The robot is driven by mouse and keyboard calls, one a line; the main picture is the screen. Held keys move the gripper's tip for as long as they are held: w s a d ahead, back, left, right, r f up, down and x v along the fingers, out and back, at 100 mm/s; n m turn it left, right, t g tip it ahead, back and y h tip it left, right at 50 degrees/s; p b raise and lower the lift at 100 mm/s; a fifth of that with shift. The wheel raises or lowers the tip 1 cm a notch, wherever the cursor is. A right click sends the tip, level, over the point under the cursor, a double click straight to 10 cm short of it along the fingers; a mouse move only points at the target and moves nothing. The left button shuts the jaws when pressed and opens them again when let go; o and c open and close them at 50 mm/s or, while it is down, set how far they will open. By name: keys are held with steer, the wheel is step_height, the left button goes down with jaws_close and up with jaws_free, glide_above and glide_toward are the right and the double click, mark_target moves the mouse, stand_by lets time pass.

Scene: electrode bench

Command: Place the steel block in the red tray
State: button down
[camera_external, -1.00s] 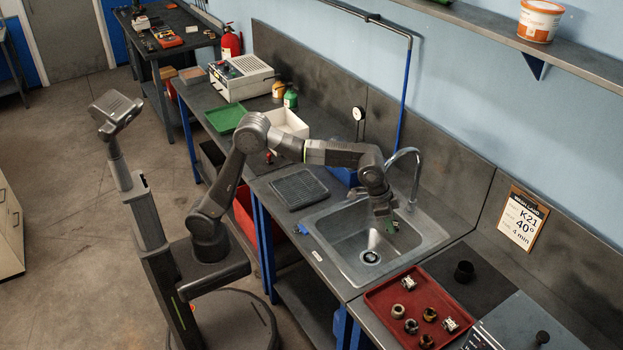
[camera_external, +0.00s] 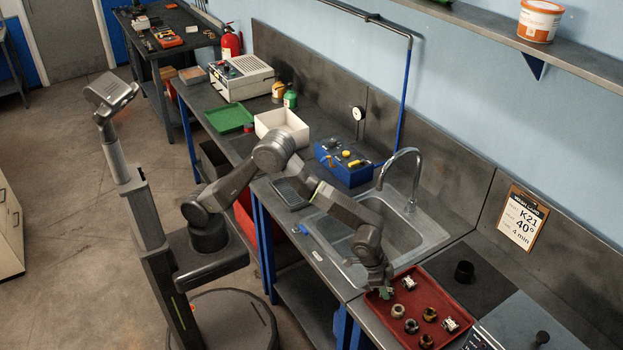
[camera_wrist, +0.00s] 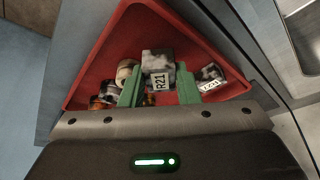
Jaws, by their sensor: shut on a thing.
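My gripper (camera_wrist: 159,84) has green fingers shut on a steel block (camera_wrist: 157,64), a mottled grey piece with a label reading R21. In the external view my gripper (camera_external: 384,291) is low over the left back corner of the red tray (camera_external: 437,290). The held block cannot be made out there. In the wrist view the red tray (camera_wrist: 137,32) lies beneath the block. I cannot tell whether the block touches the tray floor.
The tray holds several ring-like pieces (camera_external: 411,326) and labelled metal blocks (camera_external: 450,324). A sink (camera_external: 430,238) with a tall faucet (camera_external: 413,165) is to the left of the tray. A dark cup (camera_external: 464,271) stands on a dark mat behind it.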

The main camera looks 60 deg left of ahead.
steer(key=shift+f+p, duration=0.3)
steer(key=shift+f, duration=1.25)
steer(key=shift+f, duration=0.1)
steer(key=shift+f, duration=0.2)
steer(key=c, duration=1.1)
jaws_free()
steer(key=shift+r, duration=0.1)
steer(key=shift+r, duration=0.2)
steer(key=b+v, duration=0.2)
steer(key=v, duration=1)
